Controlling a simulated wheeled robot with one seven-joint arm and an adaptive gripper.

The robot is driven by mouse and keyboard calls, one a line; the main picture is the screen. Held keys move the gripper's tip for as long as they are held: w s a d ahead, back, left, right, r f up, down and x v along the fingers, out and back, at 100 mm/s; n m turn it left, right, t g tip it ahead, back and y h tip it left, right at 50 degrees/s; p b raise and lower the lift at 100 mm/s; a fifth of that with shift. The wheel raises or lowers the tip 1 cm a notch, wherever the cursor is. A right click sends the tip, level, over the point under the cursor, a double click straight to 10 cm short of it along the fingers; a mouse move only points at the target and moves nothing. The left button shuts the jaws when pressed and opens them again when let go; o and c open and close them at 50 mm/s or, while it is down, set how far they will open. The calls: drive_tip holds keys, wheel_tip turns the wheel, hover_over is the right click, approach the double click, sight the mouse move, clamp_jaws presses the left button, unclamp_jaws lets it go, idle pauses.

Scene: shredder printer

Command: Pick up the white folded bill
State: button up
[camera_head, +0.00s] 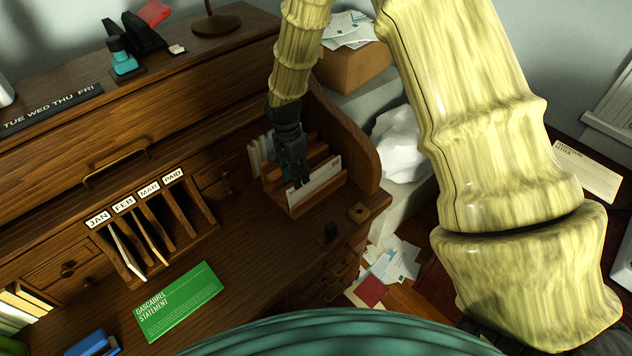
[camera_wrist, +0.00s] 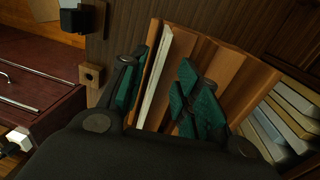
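The white folded bill (camera_head: 318,190) stands upright in the front slot of a wooden letter holder (camera_head: 304,206) at the right of the desk. It also shows edge-on in the wrist view (camera_wrist: 156,78), beside a wooden divider of the holder. My gripper (camera_head: 295,182) points down over the holder and covers part of it in the head view. In the wrist view my gripper (camera_wrist: 162,60) is open, with its teal finger pads on either side of the bill. The left pad is close to the bill; a wider gap shows on the right. I cannot tell whether either pad touches it.
The desk's curved side panel (camera_head: 345,140) rises just right of the holder. A green statement (camera_head: 178,301) lies on the desktop, below labelled slots holding papers. The desktop in front of the holder is mostly clear.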

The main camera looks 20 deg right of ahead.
drive_tip(key=shift+s+f+p, duration=0.2)
drive_tip(key=shift+f+p, duration=0.2)
drive_tip(key=shift+f, duration=1.15)
clamp_jaws()
